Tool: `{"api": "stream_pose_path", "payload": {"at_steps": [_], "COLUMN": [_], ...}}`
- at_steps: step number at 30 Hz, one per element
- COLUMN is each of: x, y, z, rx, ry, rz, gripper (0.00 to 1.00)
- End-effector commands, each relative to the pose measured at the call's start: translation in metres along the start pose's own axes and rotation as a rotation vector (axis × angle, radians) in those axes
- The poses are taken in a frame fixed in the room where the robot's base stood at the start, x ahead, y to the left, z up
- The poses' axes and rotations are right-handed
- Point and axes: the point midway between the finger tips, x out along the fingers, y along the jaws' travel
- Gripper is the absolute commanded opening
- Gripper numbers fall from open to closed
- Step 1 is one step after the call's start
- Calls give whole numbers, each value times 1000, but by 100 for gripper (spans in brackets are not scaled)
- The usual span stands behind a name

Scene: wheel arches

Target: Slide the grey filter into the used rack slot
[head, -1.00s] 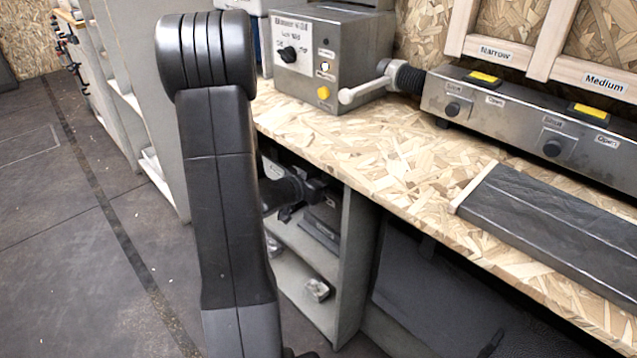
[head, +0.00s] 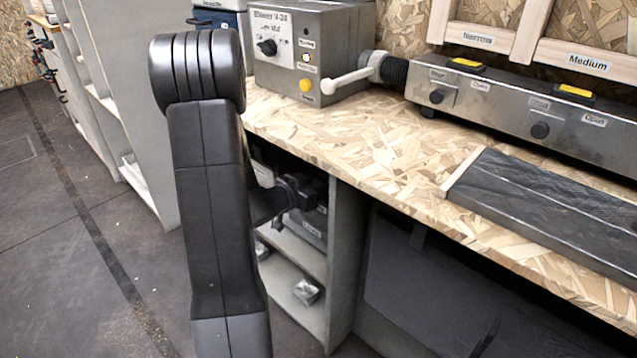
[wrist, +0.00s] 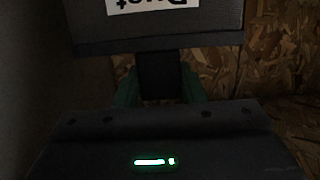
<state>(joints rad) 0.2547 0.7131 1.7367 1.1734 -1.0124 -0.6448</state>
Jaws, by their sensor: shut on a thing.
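In the wrist view my gripper (wrist: 160,88) is shut on a narrow dark handle. The handle joins a broad dark grey block (wrist: 90,35), which appears to be the grey filter. A white label on the block reads upside down, apparently "Dust". The block's far side is out of frame. In the head view my upper arm covers much of the left middle. My dark wrist shows beside it, inside the open shelving under the bench, and the gripper's fingers cannot be made out there. I cannot identify the used rack slot in either view.
The wood-chip bench top (head: 360,140) lies above the shelving (head: 340,260). A grey control box (head: 315,50) with knobs and a long metal valve box (head: 500,100) stand on it. A dark flat panel (head: 540,210) lies at right. Chip-board wall (wrist: 285,60) shows near the held block.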

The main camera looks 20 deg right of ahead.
Motion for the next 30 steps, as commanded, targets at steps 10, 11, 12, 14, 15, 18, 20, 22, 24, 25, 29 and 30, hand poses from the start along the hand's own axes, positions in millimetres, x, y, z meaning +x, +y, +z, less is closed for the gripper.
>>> {"api": "stream_pose_path", "payload": {"at_steps": [10, 11, 12, 14, 15, 18, 20, 22, 24, 25, 29, 30], "x": [0, 0, 0, 0, 0, -3, -8, -17, -31, -37, -67, -76], "y": [0, 0, 0, 0, 0, 0, -1, -1, -1, -1, -1, -2], "z": [0, 0, 0, 0, 0, -1, -1, -2, -3, -3, -3, -3], "rx": [0, 0, 0, 0, 0, 0, -1, -1, -2, -2, -2, -3], "ry": [0, 0, 0, 0, 0, -1, -2, -1, -1, -2, -1, -2], "rz": [0, 0, 0, 0, 0, -1, -2, -4, -5, -5, -5, -6], "gripper": [62, 62, 62, 62, 62, 62, 62, 62, 62, 62, 62, 62]}}
